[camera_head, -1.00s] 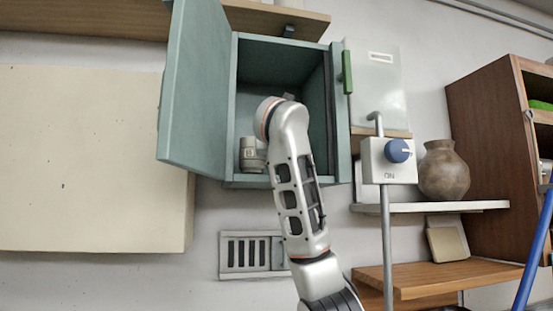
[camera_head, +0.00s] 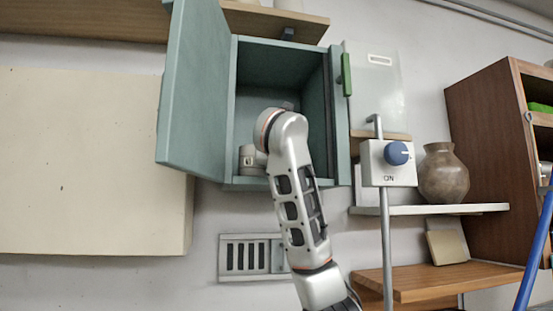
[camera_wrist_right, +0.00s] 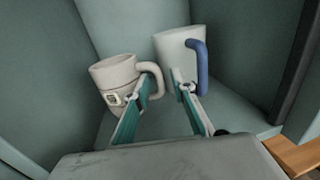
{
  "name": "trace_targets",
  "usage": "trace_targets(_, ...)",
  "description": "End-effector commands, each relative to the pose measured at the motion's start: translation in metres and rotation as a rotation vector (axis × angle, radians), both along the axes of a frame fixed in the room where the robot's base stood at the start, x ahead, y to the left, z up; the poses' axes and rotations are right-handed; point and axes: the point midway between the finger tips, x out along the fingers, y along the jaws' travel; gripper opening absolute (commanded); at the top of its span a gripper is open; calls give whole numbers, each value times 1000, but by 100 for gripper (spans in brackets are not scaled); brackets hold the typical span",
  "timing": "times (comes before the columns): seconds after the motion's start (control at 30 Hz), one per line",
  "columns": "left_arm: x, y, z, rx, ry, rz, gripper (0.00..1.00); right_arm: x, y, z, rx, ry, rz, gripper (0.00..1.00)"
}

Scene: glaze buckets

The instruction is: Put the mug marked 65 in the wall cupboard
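My right gripper (camera_wrist_right: 165,85) is inside the open wall cupboard (camera_head: 236,100). Its fingers are apart. In the right wrist view, a pale mug (camera_wrist_right: 116,75) with a small framed mark stands at the left; the mark is too small to read. Its handle lies at the left fingertip, partly between the fingers. I cannot tell whether they touch. In the head view this mug (camera_head: 246,161) shows at the cupboard's lower left, partly behind my wrist. A white mug (camera_wrist_right: 174,55) with a blue handle stands right of it, behind the right finger. My left gripper is not in view.
The cupboard's door (camera_head: 195,95) stands open to the left. A switch box (camera_head: 388,163) on a pole stands close right of my arm. A brown vase (camera_head: 443,175) is on a white shelf (camera_head: 470,209) further right.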

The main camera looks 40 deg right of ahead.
Motion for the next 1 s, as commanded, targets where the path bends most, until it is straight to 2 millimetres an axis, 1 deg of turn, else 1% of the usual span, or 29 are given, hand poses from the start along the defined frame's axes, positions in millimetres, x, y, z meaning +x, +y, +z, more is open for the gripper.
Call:
trace_targets(0.17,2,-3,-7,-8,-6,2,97,-18,16,0,0,-5,3,25)
trace_targets(0.27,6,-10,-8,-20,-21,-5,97,-34,29,-1,-1,-7,3,25)
trace_targets(0.4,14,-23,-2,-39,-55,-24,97,-57,49,-2,-1,-6,4,25)
trace_targets(0.53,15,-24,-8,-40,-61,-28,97,-75,64,-1,0,-4,3,25)
trace_targets(0.7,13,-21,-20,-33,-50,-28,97,-87,74,0,-1,-2,1,25)
trace_targets(0.83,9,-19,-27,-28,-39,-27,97,-92,77,1,-1,-1,0,25)
trace_targets(1.0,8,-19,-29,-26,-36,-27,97,-92,77,1,0,0,1,25)
